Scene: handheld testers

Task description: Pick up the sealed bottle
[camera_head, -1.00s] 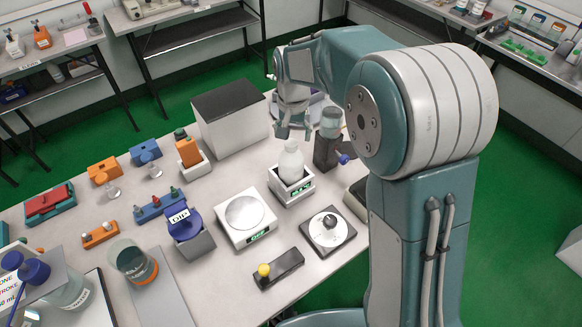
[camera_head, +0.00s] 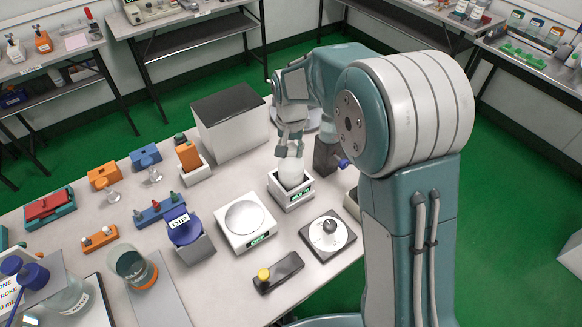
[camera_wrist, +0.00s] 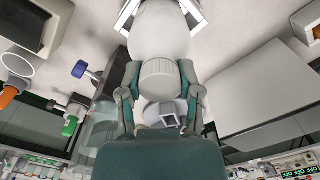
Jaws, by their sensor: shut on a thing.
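The sealed bottle (camera_head: 290,172) is whitish with a ribbed cap. It stands upright in a white square holder (camera_head: 291,198) with a small green-lit display on its front. My gripper (camera_head: 289,147) is above the bottle, pointing down, with its fingers at the bottle's top. In the wrist view, the bottle (camera_wrist: 160,35) is at the top centre and its cap (camera_wrist: 162,80) sits between the two teal fingers (camera_wrist: 160,85), which are closed on it. The bottle's lower part is hidden inside the holder.
A white scale (camera_head: 244,218) is left of the holder, and a round-topped device (camera_head: 329,236) is in front. A large grey box (camera_head: 229,120) stands behind left. A dark block with a blue knob (camera_head: 328,156) is close on the right.

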